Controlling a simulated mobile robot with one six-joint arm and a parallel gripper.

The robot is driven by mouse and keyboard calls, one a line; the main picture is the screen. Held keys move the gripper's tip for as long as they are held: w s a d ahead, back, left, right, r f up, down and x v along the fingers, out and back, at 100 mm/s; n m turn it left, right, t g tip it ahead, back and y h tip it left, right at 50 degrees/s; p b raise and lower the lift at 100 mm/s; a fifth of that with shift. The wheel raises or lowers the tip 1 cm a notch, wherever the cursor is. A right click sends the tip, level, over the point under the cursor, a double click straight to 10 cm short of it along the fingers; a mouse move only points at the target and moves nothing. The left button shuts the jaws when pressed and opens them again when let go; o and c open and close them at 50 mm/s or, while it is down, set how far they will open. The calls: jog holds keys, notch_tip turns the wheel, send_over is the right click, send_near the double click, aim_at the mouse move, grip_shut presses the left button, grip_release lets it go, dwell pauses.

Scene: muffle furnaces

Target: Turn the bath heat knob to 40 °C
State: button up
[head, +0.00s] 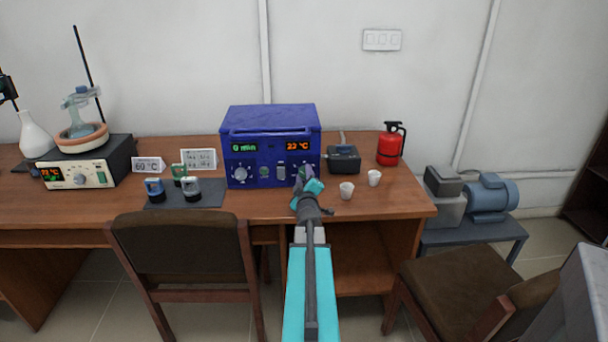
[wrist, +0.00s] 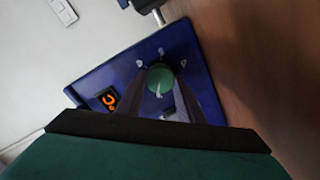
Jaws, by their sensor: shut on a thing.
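The blue bath box (head: 270,120) stands on the wooden desk. Its left display reads 0 min and its right display (head: 298,146) reads about 23 °C in orange. My gripper (head: 303,180) is at the lower right of its front and hides the knob there in the head view. In the wrist view, my gripper's two fingers (wrist: 161,84) are shut on a round green knob (wrist: 160,76) with a white pointer mark. Small white marks surround the knob; their values are too small to read. Part of the orange display (wrist: 109,99) shows beside the fingers.
A hotplate (head: 95,165) and a 60 °C card (head: 147,164) stand left. A chair (head: 190,250) is in front.

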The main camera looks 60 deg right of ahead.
jog(key=m+p, duration=0.2)
jog(key=m, duration=0.3)
jog(key=shift+d+r+m, duration=0.1)
jog(key=shift+r+m, duration=0.05)
jog(key=shift+m, duration=0.25)
jog(key=shift+s+m+p, duration=0.15)
jog(key=shift+m+p, duration=0.8)
jog(key=shift+m, duration=1.15)
jog(key=o, duration=1.1)
